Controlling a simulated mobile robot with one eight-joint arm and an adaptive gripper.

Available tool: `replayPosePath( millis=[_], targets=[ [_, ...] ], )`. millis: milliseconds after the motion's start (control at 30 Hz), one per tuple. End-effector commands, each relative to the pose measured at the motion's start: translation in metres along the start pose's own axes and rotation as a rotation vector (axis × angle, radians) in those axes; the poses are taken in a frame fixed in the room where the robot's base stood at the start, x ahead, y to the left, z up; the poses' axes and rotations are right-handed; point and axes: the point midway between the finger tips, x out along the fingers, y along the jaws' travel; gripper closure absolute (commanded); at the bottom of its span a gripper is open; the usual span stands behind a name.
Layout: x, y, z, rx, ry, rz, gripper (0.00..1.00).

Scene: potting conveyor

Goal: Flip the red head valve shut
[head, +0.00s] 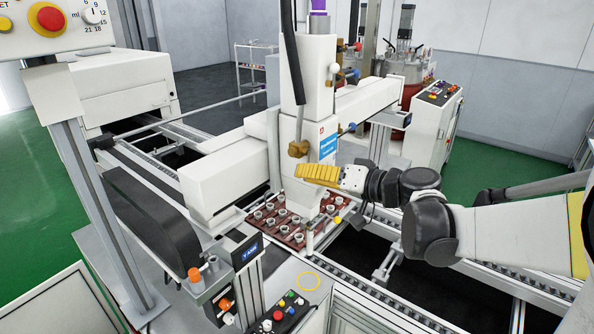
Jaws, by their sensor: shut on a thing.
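The white dispensing head (318,75) stands over the conveyor in the middle of the head view. A brass valve body (298,149) sits low on its front left side. My gripper (303,172), with ridged yellow fingers, reaches in from the right, its tips just below this brass body. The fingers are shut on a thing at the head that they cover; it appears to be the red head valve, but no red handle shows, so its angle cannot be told.
A red-brown tray (290,240) of several small pots sits on the conveyor below the head. A button box (283,313) stands at the front. A blue handle (352,127) is right of the head. A control cabinet (432,125) stands behind my arm.

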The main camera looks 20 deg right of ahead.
Motion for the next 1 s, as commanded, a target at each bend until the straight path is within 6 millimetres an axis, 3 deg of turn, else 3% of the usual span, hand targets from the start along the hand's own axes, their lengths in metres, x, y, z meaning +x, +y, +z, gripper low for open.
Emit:
replayPosePath(
  millis=[33, 100, 667, 867, 1000],
  targets=[
    [0.0, 0.0, 0.0, 0.0, 0.0, 0.0, 0.77],
    [0.0, 0.0, 0.0, 0.0, 0.0, 0.0, 0.57],
    [0.0, -0.002, 0.001, 0.037, -0.004, -0.006, 0.57],
    [-0.001, -0.013, 0.005, 0.259, -0.029, -0.044, 0.57],
    [-0.002, -0.025, 0.007, 0.495, -0.055, -0.082, 0.57]
  ],
)
